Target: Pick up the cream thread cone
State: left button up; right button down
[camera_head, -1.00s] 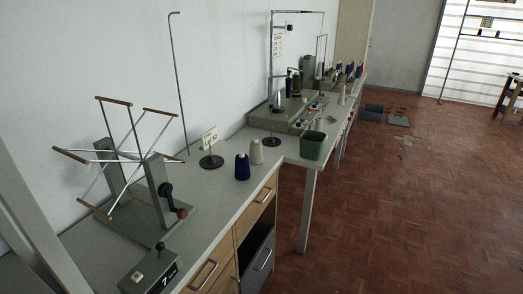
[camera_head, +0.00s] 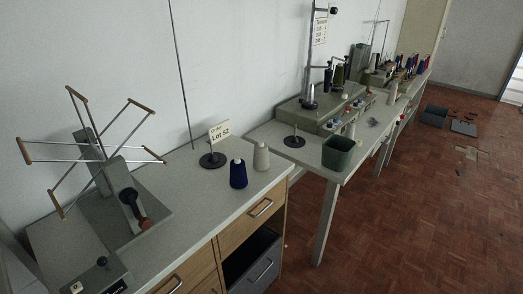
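The cream thread cone (camera_head: 261,156) stands upright on the near grey worktop, close to its right end. A dark blue thread cone (camera_head: 238,174) stands just to the left and in front of it. Neither of my grippers shows in the head view, and nothing touches the cream cone.
A yarn swift (camera_head: 95,150) stands on the worktop (camera_head: 190,205) at left. A black round stand (camera_head: 212,159) and a "Lot 52" card (camera_head: 219,131) are behind the cones. A green bin (camera_head: 338,153) stands on the further table.

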aim_at(260, 159)
jog(key=i+l+u, duration=0.3)
jog(key=l, duration=0.35)
jog(key=i+l+u, duration=0.4)
jog(key=l, duration=0.5)
jog(key=l+u, duration=0.25)
jog(key=l, duration=0.55)
jog(key=i+l+u, duration=0.1)
jog(key=l+u, duration=0.15)
jog(key=l, duration=0.55)
